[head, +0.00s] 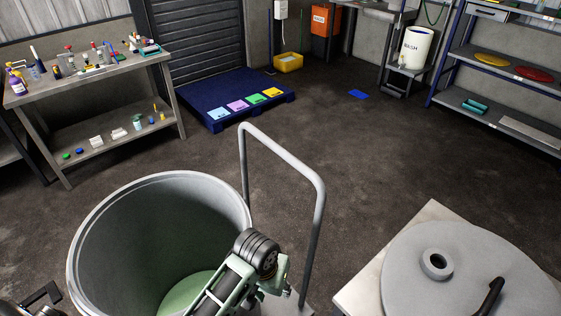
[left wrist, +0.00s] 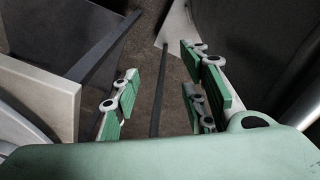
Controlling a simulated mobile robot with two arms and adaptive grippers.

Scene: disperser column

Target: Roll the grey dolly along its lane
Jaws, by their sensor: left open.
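The grey dolly's bent tube handle (head: 285,152) stands upright in the head view, just right of a large open grey vessel (head: 85,240). A light corner, likely its deck, shows at the handle's near foot. The rest of the dolly is hidden below the vessel and frame edge. My left gripper (head: 262,262) is over the vessel's right rim, left of the handle's near leg. In the left wrist view its green-padded fingers (left wrist: 162,92) are spread, with dark floor and a thin dark bar seen between them. I cannot tell whether that bar lies between the fingers or beyond.
A pale-topped stand (head: 362,290) with a round grey lid (head: 415,285) is close on the right. A cluttered workbench (head: 95,75) stands back left. A blue pallet (head: 205,95) with coloured squares lies by the shutter. Shelving (head: 455,55) is back right. The middle floor is open.

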